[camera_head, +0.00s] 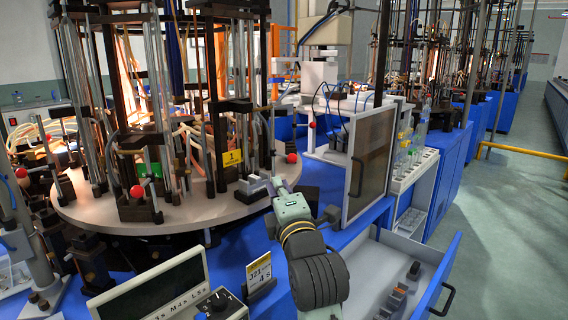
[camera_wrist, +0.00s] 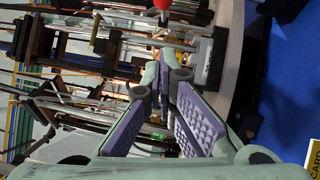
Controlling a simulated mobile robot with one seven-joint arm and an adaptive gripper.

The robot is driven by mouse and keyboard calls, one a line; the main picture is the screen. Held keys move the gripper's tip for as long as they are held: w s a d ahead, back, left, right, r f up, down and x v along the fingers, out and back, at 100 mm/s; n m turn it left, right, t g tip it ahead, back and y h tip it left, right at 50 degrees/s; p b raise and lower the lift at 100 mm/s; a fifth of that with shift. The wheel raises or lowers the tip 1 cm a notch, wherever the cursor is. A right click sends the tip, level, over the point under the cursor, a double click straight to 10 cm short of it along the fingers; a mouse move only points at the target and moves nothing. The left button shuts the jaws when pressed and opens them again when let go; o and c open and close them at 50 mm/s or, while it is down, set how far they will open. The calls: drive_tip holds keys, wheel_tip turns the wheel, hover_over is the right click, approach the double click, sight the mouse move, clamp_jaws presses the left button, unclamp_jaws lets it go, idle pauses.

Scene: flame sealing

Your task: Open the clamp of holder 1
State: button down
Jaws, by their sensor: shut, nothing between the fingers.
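Holder 1 carries a yellow label "1" (camera_head: 232,158) and stands on the round grey turntable (camera_head: 190,212). A red ball knob (camera_head: 292,158) sits on its right side, just above my gripper; a red ball also shows at the top edge of the wrist view (camera_wrist: 163,4). My gripper (camera_head: 279,184) is beside the turntable's right rim, pointing toward holder 1. In the wrist view its purple-padded fingers (camera_wrist: 161,88) converge with nothing held. They appear apart from the red ball. I cannot tell the clamp's jaws from the crowded rods.
To the right stand a framed cabinet door (camera_head: 369,165) and an open drawer (camera_head: 395,265). A card sign (camera_head: 259,273) and a control box (camera_head: 170,290) are in front. Dense rods and tubes crowd the turntable.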

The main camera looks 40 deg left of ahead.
drive_tip(key=w+a+r+p, duration=0.1)
drive_tip(key=w+a+p, duration=0.1)
drive_tip(key=w, duration=0.4)
drive_tip(key=shift+w+a+r, duration=0.15)
drive_tip(key=shift+w+a, duration=0.05)
drive_tip(key=shift+a, duration=0.65)
drive_tip(key=shift+w+d, duration=0.15)
drive_tip(key=shift+w+d+n+g+y+b, duration=0.1)
drive_tip(key=shift+w+n+g+y+b, duration=0.05)
drive_tip(key=shift+n+g+y+b, duration=0.3)
